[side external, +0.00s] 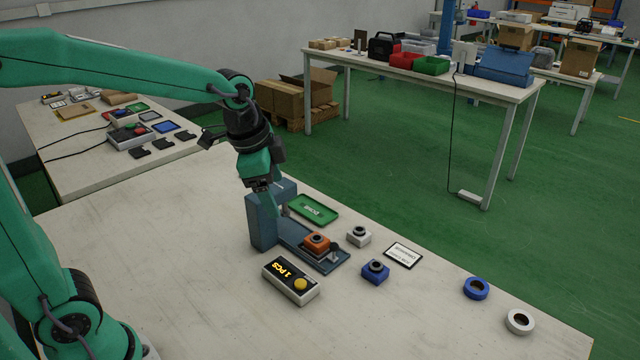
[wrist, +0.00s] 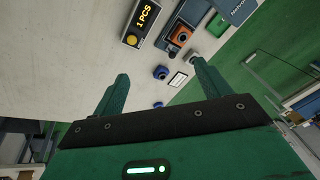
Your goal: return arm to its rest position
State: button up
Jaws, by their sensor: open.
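My gripper (side external: 270,208) points down just over the blue-grey press-like fixture (side external: 263,222) on the white table, in the side external view. I cannot tell there whether its tips touch the fixture. In the wrist view my gripper (wrist: 161,70) has its two green fingers spread wide, with nothing between them. An orange block with a black ring (side external: 317,243) sits on the fixture's base plate. It also shows in the wrist view (wrist: 181,35).
A counter box reading "1 PCS" (side external: 291,281) stands before the fixture. A green tray (side external: 313,210), white block (side external: 359,236), blue block (side external: 376,271), card (side external: 403,255), blue ring (side external: 476,288) and white ring (side external: 520,321) lie around it. The table's left front is clear.

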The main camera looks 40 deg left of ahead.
jog(key=s+a+r+n+t, duration=0.1)
jog(key=s+a+n+t, duration=0.1)
jog(key=s+n, duration=0.7)
jog(key=shift+s+r, duration=0.35)
jog(key=shift+s, duration=2.4)
